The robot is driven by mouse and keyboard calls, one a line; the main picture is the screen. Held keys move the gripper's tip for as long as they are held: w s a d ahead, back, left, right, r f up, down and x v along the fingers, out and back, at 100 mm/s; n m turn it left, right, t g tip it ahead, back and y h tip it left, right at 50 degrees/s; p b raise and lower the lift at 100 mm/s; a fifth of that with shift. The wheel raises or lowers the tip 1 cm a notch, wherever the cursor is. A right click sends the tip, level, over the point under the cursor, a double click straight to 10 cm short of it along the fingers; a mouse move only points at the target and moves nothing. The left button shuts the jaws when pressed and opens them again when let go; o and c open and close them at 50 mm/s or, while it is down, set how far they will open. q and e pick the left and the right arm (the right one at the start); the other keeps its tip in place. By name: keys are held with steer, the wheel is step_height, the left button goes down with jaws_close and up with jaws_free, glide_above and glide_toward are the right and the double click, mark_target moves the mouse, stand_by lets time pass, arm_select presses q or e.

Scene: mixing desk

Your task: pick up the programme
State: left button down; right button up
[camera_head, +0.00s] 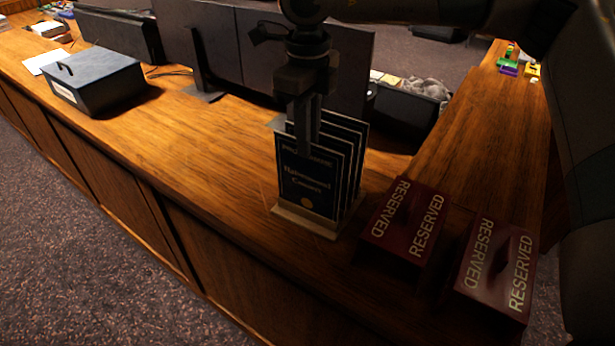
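Several dark blue programmes stand upright, one behind the other, in a small wooden holder (306,221) on the desk. The front programme (308,186) shows pale print and a gold round mark near its foot. My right gripper (304,143) points straight down at the top of this stack. Its fingers overlap the upper part of the front programme and cover some of its title. I cannot tell whether the fingers are apart or closed on a programme. My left gripper is not in view.
Two dark red "RESERVED" blocks (407,224) (497,268) sit right of the holder. Dark monitors (252,58) stand behind it. A black box (95,77) lies far left. The wooden desk top (215,150) is clear left of the holder.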

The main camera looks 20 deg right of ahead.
step_height(320, 180, down, 2)
steer(key=shift+f+p, duration=0.2)
steer(key=shift+p, duration=0.1)
steer(key=shift+c, duration=0.6)
jaws_close()
steer(key=shift+r, duration=0.15)
